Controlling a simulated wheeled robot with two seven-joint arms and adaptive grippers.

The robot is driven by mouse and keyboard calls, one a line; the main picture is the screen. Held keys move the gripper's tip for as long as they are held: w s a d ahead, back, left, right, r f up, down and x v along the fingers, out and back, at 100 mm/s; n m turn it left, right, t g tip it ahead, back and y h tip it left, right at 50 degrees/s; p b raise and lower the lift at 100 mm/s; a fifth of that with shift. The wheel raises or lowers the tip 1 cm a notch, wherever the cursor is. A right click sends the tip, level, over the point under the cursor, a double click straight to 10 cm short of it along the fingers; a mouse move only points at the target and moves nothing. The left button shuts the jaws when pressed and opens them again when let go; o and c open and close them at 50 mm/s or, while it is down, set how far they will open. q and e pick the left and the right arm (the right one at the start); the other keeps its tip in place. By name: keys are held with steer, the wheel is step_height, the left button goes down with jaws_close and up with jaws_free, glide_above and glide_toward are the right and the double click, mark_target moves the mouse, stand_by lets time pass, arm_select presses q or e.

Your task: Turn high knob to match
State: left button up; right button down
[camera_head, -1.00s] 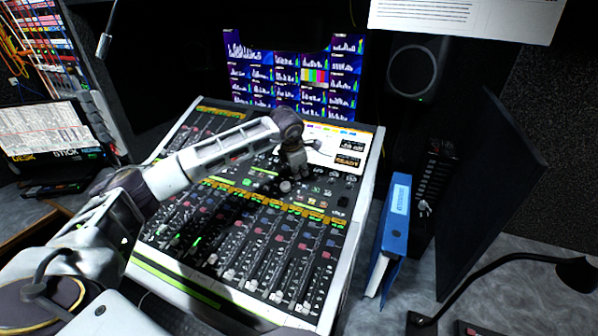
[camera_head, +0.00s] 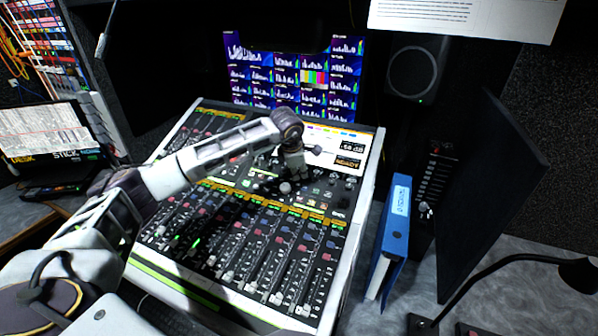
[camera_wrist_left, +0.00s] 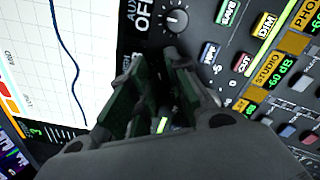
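The mixing console (camera_head: 135,268) stands in front of me with its screen (camera_head: 358,144) at the upper right. My left gripper (camera_head: 296,172) points down at the console just below the screen. In the left wrist view its dark fingers (camera_wrist_left: 157,62) come close together over the panel beside the screen. A label ending in "IGH" shows partly beside the fingertips. The high knob itself is hidden by the fingers, so I cannot tell whether they grip it. Beyond the fingertips a dark round knob (camera_wrist_left: 175,21) with a white pointer sits by an "AUX OFF" label. My right gripper is not in view.
A blue binder (camera_head: 396,235) stands right of the console. A dark speaker (camera_head: 412,72) is behind it, and a black lamp (camera_head: 510,262) is at the lower right. Lit monitors (camera_head: 290,72) stand behind the console. Faders fill the console's front half.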

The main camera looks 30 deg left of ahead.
arm_select(q)
steer(key=o, duration=0.3)
steer(key=shift+o, duration=0.2)
steer(key=v, duration=1.2)
stand_by(0.7)
